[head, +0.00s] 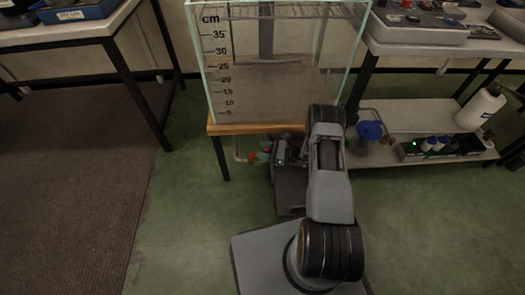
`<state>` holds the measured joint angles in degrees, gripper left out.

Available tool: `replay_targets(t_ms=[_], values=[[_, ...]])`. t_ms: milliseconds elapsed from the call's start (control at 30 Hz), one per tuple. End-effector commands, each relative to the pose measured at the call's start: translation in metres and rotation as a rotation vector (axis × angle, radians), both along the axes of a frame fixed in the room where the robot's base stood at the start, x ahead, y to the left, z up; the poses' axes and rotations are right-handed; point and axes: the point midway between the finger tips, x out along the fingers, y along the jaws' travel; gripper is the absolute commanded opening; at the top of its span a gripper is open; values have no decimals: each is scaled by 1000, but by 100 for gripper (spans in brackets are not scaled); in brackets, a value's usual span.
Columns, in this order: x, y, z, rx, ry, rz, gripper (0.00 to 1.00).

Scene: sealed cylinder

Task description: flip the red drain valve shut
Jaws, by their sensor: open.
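The red drain valve (262,157) shows as a small patch of red below the wooden base of the glass tank, at the end of a pale pipe (239,153). A bit of green shows beside the red. My gripper (275,152) is just right of the valve, under the tank's front edge, and is open. My arm hides part of the area around it. The valve handle is too small to tell its angle, and I cannot tell whether the fingers touch it.
The clear tank (235,75) with a cm scale stands on a wooden base (222,128) with dark legs. A bench with a lower shelf (410,155) stands on the right, holding bottles and a blue-topped item (369,131). Green floor (190,200) is clear to the left.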

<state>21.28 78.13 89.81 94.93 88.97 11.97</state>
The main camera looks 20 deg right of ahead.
Motion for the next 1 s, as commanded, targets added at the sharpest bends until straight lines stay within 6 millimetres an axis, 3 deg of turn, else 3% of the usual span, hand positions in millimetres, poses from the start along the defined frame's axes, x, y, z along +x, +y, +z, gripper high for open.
replay_targets(t_ms=[433,1000], values=[[3,6,0,0,1,0,53],[2,6,0,0,1,1,0]])
